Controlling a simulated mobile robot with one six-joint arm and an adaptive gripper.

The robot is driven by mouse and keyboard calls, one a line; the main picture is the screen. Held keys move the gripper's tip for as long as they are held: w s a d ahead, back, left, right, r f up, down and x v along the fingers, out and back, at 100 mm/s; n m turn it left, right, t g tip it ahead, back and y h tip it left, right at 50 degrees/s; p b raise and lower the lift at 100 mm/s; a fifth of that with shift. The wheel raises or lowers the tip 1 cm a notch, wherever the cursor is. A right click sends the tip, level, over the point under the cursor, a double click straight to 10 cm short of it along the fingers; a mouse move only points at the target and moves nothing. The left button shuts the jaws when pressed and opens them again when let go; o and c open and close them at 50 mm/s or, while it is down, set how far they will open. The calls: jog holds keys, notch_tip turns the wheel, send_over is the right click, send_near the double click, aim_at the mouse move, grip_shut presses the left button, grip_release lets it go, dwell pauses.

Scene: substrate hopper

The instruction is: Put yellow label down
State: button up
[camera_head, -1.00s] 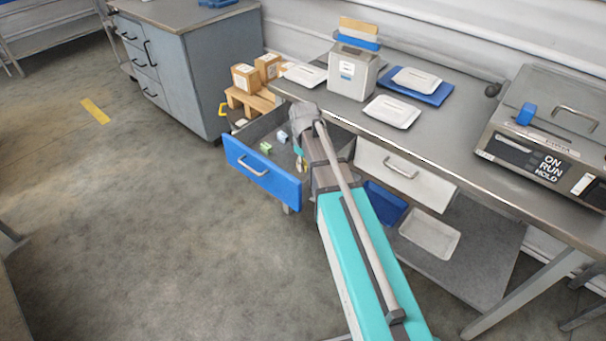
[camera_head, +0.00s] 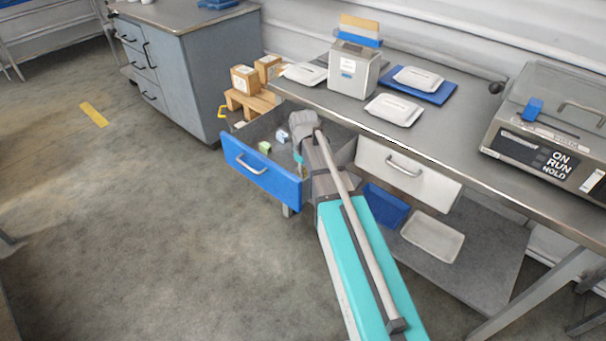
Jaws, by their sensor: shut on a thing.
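My gripper (camera_head: 301,166) reaches down into the open blue-fronted drawer (camera_head: 262,174), at its right side, and is largely hidden by my own arm. A small yellow piece, apparently the yellow label (camera_head: 303,172), shows at the fingertips. The gripper is shut on it. Whether the label touches the drawer floor cannot be told. A small green-and-white item (camera_head: 264,147) and a pale grey-white item (camera_head: 281,137) lie in the drawer, left of my gripper.
A shut white drawer (camera_head: 425,185) is to the right. The worktop (camera_head: 440,128) above carries a grey box (camera_head: 352,72), white packs (camera_head: 394,109) and a machine (camera_head: 550,130). Cardboard boxes (camera_head: 244,78) stand behind the drawer. The floor in front is clear.

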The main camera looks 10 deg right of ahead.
aim_at(304, 170)
jog(key=shift+f, duration=0.1)
jog(key=o, duration=0.7)
jog(key=shift+o, duration=0.2)
notch_tip(304, 170, up, 12)
jog(key=p, duration=1.2)
jog(key=shift+s, duration=0.1)
dwell(0.8)
jog(key=s+m, duration=0.7)
jog(key=s, duration=0.8)
jog(key=shift+a, duration=0.4)
